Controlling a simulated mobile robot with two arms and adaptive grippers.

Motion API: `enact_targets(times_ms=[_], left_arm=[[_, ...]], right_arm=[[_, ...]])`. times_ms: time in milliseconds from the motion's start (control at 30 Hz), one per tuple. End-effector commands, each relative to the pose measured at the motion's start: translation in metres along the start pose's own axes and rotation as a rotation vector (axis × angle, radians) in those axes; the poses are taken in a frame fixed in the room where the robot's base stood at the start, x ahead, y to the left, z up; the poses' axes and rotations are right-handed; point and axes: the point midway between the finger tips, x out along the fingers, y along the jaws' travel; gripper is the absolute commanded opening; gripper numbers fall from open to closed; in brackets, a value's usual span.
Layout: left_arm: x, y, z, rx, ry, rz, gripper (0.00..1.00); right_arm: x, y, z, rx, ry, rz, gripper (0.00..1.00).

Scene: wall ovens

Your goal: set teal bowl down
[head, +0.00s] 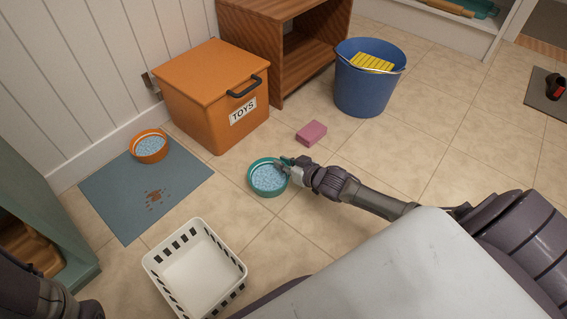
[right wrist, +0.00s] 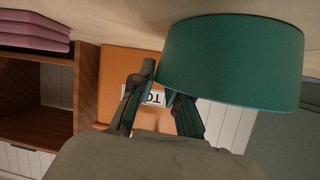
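The teal bowl (head: 254,187) is upright, filled with light blue bits, over the tiled floor right of the blue-grey mat. My right gripper (head: 284,165) is at its right rim. In the right wrist view the bowl (right wrist: 235,62) fills the upper right, picture upside down. There my right gripper (right wrist: 160,82) has one finger outside the bowl wall; the other's tip is hidden behind it, so it looks shut on the wall. I cannot tell if the bowl's base touches the floor. Only part of my left arm shows at the lower left; its gripper is out of view.
An orange bowl (head: 150,157) stands on the blue-grey mat (head: 112,188) with brown stains. A white basket (head: 233,272), an orange toy box (head: 195,118), a pink block (head: 311,133) and a blue bucket (head: 362,94) surround the spot. Floor between mat and teal bowl is clear.

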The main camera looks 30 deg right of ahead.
Motion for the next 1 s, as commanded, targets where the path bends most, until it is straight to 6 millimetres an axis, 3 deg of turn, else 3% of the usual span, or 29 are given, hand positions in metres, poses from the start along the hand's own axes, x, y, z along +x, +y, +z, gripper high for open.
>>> enact_targets(times_ms=[67,467,1000], left_arm=[[0.0,0.0,0.0,0.0,0.0,0.0,0.4],[0.006,-0.001,0.002,0.001,0.0,0.0,0.4],[0.074,-0.015,0.025,0.001,0.002,0.001,0.4]], right_arm=[[0.0,0.0,0.0,0.0,0.0,0.0,0.34],[-0.006,-0.001,-0.003,0.001,-0.002,0.0,0.34],[-0.104,-0.001,-0.006,0.001,-0.003,0.001,0.34]])
